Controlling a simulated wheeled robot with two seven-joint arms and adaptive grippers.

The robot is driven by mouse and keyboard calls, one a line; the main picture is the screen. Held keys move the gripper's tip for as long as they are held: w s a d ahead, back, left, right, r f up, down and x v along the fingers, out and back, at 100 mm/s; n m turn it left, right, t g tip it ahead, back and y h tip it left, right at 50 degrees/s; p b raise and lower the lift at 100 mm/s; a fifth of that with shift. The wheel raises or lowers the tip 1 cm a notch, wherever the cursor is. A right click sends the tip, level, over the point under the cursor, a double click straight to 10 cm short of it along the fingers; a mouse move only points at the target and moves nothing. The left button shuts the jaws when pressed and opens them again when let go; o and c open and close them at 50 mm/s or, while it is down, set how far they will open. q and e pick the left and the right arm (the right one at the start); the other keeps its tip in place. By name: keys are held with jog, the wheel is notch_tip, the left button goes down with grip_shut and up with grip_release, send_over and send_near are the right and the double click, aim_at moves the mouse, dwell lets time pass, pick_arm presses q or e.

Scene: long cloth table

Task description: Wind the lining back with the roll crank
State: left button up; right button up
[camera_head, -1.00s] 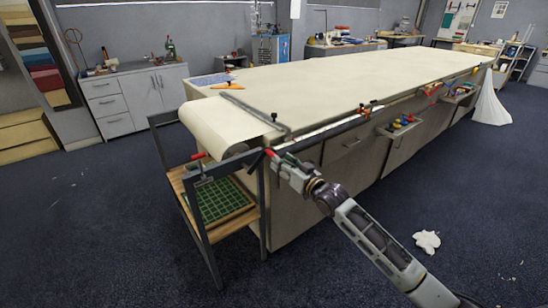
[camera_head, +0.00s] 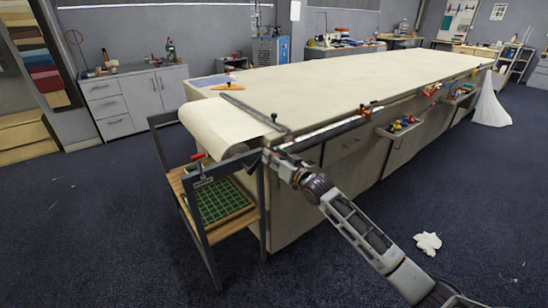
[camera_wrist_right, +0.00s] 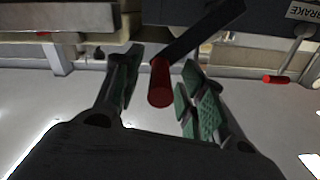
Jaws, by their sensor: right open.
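The cream lining (camera_head: 215,122) hangs as a roll over the near end of the long table (camera_head: 330,85). In the right wrist view the roll crank shows a dark arm and a red handle (camera_wrist_right: 160,84). My right gripper (camera_head: 268,155) is at the corner of the dark roll frame (camera_head: 205,235). Its green-padded fingers (camera_wrist_right: 163,92) are open, one on each side of the red handle. I cannot tell whether they touch it. In the head view the gripper hides the handle. My left gripper is not in view.
A red-tipped lever (camera_wrist_right: 276,79) stands beside a BRAKE label (camera_wrist_right: 303,11). A shelf with a green grid mat (camera_head: 215,200) sits inside the frame. An open drawer (camera_head: 400,128) juts from the table side.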

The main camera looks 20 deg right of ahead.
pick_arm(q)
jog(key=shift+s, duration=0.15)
pick_arm(e)
grip_shut()
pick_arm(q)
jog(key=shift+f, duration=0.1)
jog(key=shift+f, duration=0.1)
pick_arm(e)
jog(key=shift+r, duration=0.1)
dwell(0.3)
